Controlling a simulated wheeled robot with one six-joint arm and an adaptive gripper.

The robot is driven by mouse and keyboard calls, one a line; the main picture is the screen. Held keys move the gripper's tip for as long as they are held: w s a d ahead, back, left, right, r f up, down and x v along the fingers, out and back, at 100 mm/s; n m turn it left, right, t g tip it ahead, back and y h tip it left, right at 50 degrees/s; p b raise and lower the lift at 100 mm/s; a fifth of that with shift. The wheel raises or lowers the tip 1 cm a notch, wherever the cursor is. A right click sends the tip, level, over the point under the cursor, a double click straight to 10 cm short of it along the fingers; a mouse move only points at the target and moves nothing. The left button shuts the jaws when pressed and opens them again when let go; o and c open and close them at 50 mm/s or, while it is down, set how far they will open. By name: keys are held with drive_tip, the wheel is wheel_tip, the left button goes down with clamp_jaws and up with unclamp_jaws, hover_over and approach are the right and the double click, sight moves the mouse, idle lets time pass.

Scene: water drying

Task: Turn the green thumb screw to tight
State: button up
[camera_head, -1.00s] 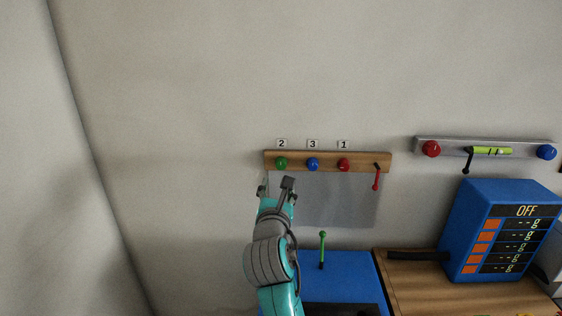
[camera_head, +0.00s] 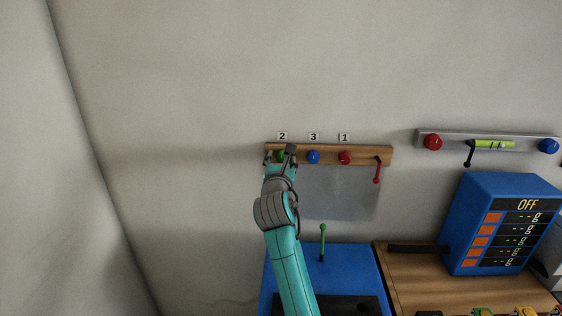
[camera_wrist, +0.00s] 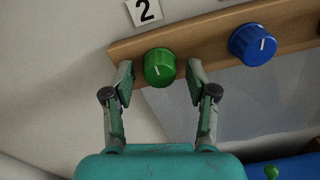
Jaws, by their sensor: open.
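The green thumb screw (camera_wrist: 159,68) is a round knob with a white mark, on the wooden rail (camera_wrist: 215,36) below the label 2 (camera_wrist: 144,11). In the head view the green screw (camera_head: 281,155) shows only partly behind my gripper (camera_head: 280,156). In the wrist view my gripper (camera_wrist: 160,84) is open, with one finger to the left of the green screw and one to its right. The left fingertip is close to the screw; I see a gap at the right one. The white mark on the screw slants slightly off vertical.
A blue knob (camera_head: 313,157) and a red knob (camera_head: 345,157) sit to the right on the same rail. A red lever (camera_head: 377,171) hangs at its right end. A green lever (camera_head: 322,242) stands on a blue box (camera_head: 348,268) below. The wall left of the rail is bare.

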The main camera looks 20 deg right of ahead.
clamp_jaws()
